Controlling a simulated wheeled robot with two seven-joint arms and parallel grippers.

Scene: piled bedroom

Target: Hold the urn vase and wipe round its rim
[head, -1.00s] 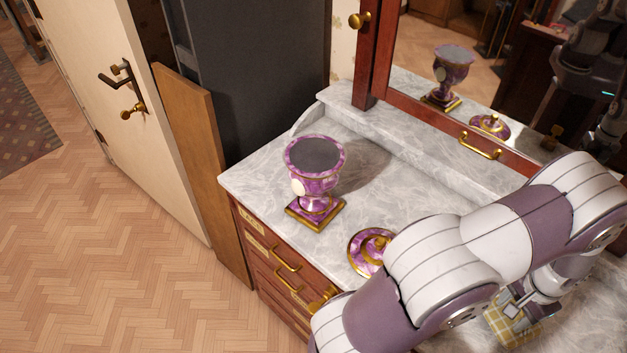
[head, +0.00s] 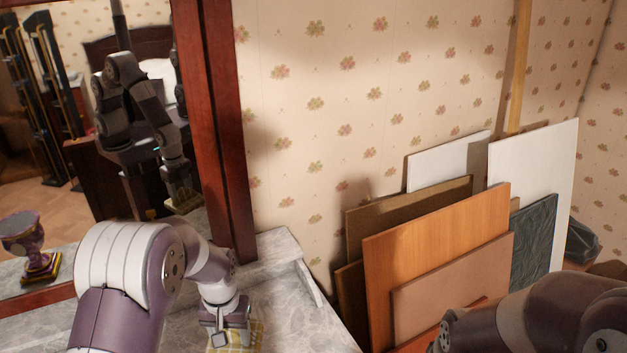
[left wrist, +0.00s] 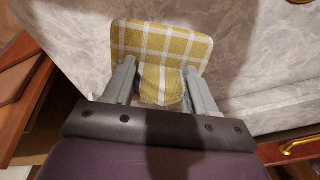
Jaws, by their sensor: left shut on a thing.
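My left gripper (head: 230,335) is at the right end of the marble dresser top. It is shut on a yellow and white checked cloth (head: 247,338). In the left wrist view the cloth (left wrist: 160,40) bunches between the two fingers (left wrist: 158,84) and spreads flat beyond them, over the marble. My right gripper is out of view.
The marble dresser top (head: 290,320) has a raised edge at its back and right. Several boards and panels (head: 435,255) lean against the flowered wall right of it. Part of my other arm shows at lower right. A brass drawer handle (left wrist: 300,146) shows in the left wrist view.

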